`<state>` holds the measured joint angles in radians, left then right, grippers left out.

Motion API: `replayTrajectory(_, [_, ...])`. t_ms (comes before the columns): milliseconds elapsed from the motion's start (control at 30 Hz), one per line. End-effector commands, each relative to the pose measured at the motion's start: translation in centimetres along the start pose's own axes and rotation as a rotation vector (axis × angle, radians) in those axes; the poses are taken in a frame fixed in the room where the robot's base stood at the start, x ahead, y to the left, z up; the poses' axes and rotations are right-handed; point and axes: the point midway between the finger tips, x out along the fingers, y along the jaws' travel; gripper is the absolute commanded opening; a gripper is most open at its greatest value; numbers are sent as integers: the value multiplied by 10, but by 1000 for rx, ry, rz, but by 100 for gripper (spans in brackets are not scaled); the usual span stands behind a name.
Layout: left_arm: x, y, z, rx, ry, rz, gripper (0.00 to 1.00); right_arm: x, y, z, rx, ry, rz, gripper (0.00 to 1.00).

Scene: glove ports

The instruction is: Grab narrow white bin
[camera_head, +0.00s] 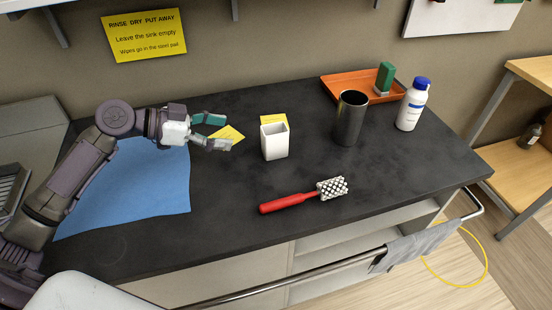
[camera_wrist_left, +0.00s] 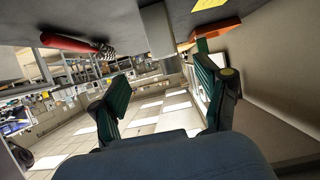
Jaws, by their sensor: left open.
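The narrow white bin (camera_head: 275,142) stands upright on the dark countertop, left of the metal cup. Its open top faces up, with a yellow note behind it. My left gripper (camera_head: 218,131) is open and empty, to the left of the bin, with its fingers pointing toward it and a clear gap between. In the left wrist view the bin (camera_wrist_left: 158,32) shows upside down at the top, beyond the two spread green fingers of my left gripper (camera_wrist_left: 163,86). My right gripper is not in view.
A dark metal cup (camera_head: 350,118), white bottle with blue cap (camera_head: 411,105) and orange tray (camera_head: 339,86) with a green block stand to the right. A blue cloth (camera_head: 150,192) lies left. Front rail holds a grey towel (camera_head: 416,246).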

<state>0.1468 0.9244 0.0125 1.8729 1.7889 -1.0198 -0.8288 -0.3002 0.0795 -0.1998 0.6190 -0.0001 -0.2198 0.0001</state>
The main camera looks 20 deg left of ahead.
Motion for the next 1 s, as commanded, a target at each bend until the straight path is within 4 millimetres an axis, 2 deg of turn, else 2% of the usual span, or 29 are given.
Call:
replayTrajectory(33, [3, -1, 7, 2, 4, -2, 75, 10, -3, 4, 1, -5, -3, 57])
replayTrajectory(133, [6, -2, 5, 2, 8, -1, 75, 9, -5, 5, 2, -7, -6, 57])
replayTrajectory(267, [25, -2, 1, 2, 11, 1, 75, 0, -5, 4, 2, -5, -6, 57])
replayTrajectory(500, [71, -2, 2, 0, 10, 1, 75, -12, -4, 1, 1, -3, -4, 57])
replayTrajectory(767, [92, -2, 3, 1, 7, -1, 75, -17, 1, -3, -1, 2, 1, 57])
replayTrajectory(1000, [127, -3, 4, 0, 8, 1, 75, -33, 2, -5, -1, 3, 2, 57])
